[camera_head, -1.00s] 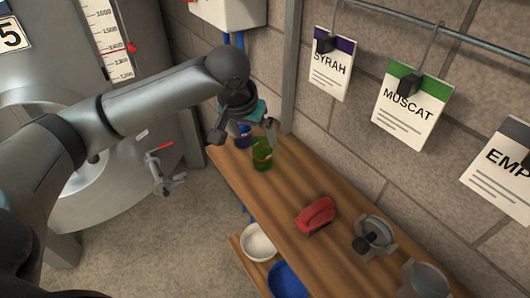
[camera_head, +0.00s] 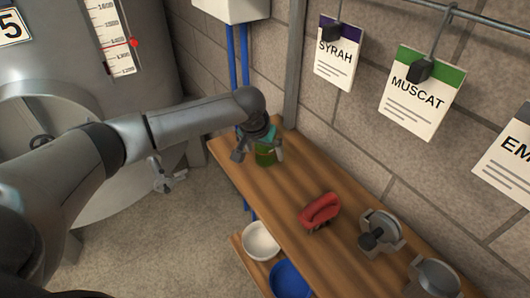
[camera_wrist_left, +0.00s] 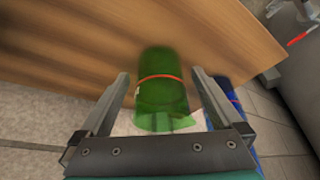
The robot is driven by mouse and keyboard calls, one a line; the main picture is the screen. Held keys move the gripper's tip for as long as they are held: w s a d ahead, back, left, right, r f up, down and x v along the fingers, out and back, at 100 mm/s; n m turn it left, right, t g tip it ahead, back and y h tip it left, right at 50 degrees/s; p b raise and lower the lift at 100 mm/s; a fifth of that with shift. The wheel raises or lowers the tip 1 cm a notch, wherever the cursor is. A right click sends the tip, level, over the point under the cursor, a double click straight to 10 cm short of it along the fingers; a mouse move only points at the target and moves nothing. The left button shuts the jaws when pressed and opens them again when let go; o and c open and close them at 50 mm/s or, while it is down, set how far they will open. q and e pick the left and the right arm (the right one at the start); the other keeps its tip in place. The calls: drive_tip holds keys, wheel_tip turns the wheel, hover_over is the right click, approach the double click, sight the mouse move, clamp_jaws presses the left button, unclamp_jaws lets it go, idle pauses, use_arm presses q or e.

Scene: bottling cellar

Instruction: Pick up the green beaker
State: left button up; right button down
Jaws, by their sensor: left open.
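The green beaker (camera_head: 266,157) stands on the wooden bench near its far left end. In the left wrist view the beaker (camera_wrist_left: 162,92) is translucent green with a red band, and it sits between the two open fingers. My left gripper (camera_head: 260,156) is lowered over the beaker from above, with a finger on either side. In the wrist view the gripper (camera_wrist_left: 164,100) shows gaps between its fingers and the beaker. In the head view the gripper hides the beaker's upper part. My right gripper is not in view.
A red object (camera_head: 319,210) and grey metal fittings (camera_head: 379,232) stand along the wooden bench (camera_head: 285,190). A white bowl (camera_head: 261,241) and a blue bowl (camera_head: 290,279) are on a lower shelf. A blue object (camera_wrist_left: 229,97) is beside the right finger. A block wall borders the bench.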

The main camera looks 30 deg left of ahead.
use_arm(q)
drive_tip(key=shift+w+f, duration=0.2)
drive_tip(key=shift+f, duration=0.35)
drive_tip(key=shift+c, duration=0.2)
drive_tip(key=c, duration=1.3)
drive_tip(key=shift+c, duration=0.2)
drive_tip(key=shift+r, duration=0.15)
